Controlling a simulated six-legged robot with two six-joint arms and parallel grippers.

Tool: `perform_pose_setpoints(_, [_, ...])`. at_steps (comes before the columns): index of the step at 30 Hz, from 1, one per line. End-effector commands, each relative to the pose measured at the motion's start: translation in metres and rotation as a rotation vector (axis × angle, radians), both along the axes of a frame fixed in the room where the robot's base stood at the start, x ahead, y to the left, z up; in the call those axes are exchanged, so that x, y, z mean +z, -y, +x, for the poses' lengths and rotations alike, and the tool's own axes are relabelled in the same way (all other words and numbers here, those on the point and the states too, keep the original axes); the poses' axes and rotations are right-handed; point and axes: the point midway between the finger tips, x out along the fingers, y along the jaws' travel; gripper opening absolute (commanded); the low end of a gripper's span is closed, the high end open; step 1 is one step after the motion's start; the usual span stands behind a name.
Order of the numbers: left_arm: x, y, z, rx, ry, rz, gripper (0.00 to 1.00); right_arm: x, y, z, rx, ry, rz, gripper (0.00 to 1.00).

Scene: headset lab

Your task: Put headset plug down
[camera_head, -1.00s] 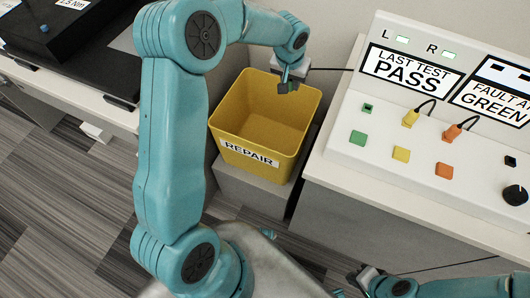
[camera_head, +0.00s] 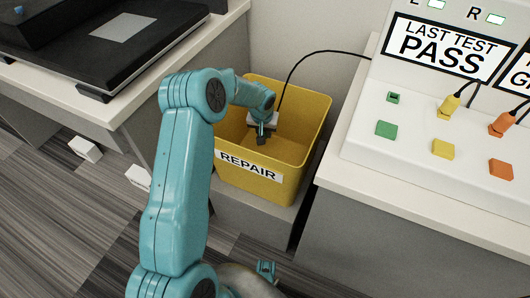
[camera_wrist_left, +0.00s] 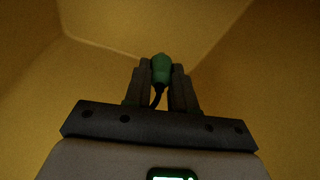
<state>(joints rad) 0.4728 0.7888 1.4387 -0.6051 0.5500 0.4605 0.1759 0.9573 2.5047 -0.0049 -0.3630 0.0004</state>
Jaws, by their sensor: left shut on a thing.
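My left gripper (camera_head: 261,138) is down inside the yellow REPAIR bin (camera_head: 318,125), below its rim. In the left wrist view, the gripper (camera_wrist_left: 162,80) is shut on a green headset plug (camera_wrist_left: 161,66), whose tip points away from the wrist. The bin's yellow walls fill that view around it. The plug is too small to make out clearly in the head view. A black cable (camera_head: 303,58) arches from near the gripper over the bin to the tester.
The tester (camera_head: 355,140) stands on a white-topped bench right of the bin, with green, yellow and orange blocks. Yellow (camera_head: 447,106) and orange (camera_head: 502,124) plugs sit in it. A black device (camera_head: 125,40) is on the left bench. White pieces (camera_head: 85,148) lie on the floor.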

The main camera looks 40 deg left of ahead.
Motion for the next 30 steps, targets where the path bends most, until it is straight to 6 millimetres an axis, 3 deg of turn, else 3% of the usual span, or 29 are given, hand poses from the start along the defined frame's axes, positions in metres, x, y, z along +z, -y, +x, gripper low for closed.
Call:
perform_pose_setpoints(1, [-0.018,0.000,-0.001,0.000,-0.003,-0.001,0.00,-0.008,0.000,0.000,0.000,0.000,0.000,0.00])
perform_pose_setpoints(3, [-0.032,0.000,0.000,0.000,-0.002,0.000,0.00,-0.011,0.001,0.001,-0.005,0.002,-0.001,0.00])
perform_pose_setpoints(11, [-0.055,0.000,0.000,0.000,0.000,0.000,0.00,-0.016,0.003,0.003,-0.011,0.004,-0.002,0.00])
perform_pose_setpoints(17, [-0.088,0.000,0.000,-0.001,-0.002,-0.001,0.00,-0.026,0.004,0.005,-0.019,0.008,-0.004,0.00])
perform_pose_setpoints(29, [-0.094,0.000,0.000,0.000,0.001,0.000,0.00,-0.030,0.005,0.006,-0.023,0.010,-0.004,0.00])
perform_pose_setpoints(30, [-0.094,0.000,0.000,0.000,0.001,0.000,0.28,-0.030,0.006,0.006,-0.023,0.010,-0.004,0.00])
